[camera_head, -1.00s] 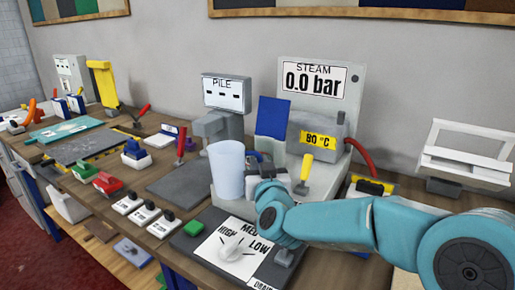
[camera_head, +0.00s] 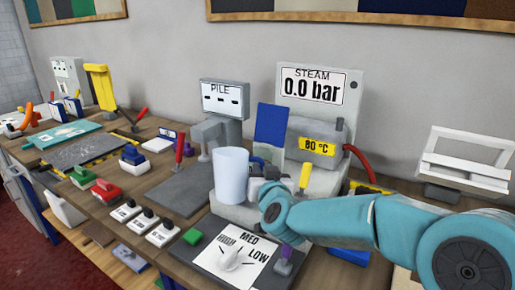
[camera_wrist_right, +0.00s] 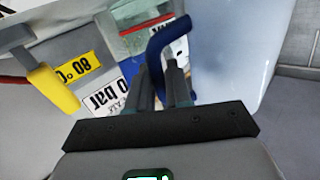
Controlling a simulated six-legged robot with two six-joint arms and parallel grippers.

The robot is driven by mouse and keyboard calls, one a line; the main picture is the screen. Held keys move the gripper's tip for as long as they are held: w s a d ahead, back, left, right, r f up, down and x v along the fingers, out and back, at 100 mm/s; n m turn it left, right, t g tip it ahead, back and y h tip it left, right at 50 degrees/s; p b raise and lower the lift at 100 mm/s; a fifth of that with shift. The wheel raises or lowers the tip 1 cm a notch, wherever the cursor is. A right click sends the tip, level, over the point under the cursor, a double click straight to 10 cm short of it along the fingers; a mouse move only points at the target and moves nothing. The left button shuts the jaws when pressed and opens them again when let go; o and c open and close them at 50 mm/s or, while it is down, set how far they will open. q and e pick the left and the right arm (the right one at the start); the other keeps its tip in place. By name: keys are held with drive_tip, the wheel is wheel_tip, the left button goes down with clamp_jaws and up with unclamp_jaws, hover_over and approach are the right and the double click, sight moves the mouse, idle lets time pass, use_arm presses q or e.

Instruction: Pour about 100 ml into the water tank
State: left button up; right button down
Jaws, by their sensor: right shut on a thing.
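A tall pale translucent jug (camera_head: 231,176) stands upright in front of the steam machine (camera_head: 346,100); I cannot tell whether it touches the base below. My right gripper (camera_head: 257,186) is at its right side. In the right wrist view my gripper (camera_wrist_right: 166,80) is shut on the jug's blue handle (camera_wrist_right: 168,38), with the jug wall (camera_wrist_right: 235,50) on the right. The steam machine reads 0.0 bar, and its grey box reads 80 °C (camera_head: 317,146). A blue upright panel (camera_head: 270,127) is behind the jug. I cannot tell which part is the water tank. My left gripper is not in view.
A yellow-handled lever (camera_head: 304,177) is close to the right of my gripper. A dial panel (camera_head: 222,256) marked MED and LOW lies in front. A grey PILE display (camera_head: 221,97) stands behind left. Several small coloured tools crowd the bench's left side.

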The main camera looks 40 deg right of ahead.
drive_tip(key=shift+d+r+m+g+p, duration=0.3)
drive_tip(key=shift+d+r+m+p, duration=0.1)
drive_tip(key=shift+p, duration=0.45)
drive_tip(key=y+p, duration=0.1)
drive_tip(key=d+f+m+g+y+p, duration=0.1)
drive_tip(key=p, duration=0.1)
drive_tip(key=shift+w+d, duration=0.1)
drive_tip(key=shift+w, duration=0.1)
drive_tip(key=r+m+g+y+p, duration=0.1)
drive_tip(key=p, duration=0.3)
drive_tip(key=r+m+g+y+p, duration=0.1)
drive_tip(key=p, duration=0.3)
drive_tip(key=shift+w+d+y, duration=0.2)
drive_tip(key=shift+d+y, duration=0.15)
drive_tip(key=shift+y, duration=0.05)
use_arm(q)
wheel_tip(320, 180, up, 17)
drive_tip(key=p, duration=0.3)
use_arm(e)
drive_tip(key=shift+a+f+m+g+y, duration=0.2)
drive_tip(key=shift+a+m+g+y, duration=0.15)
drive_tip(key=shift+m+y, duration=0.4)
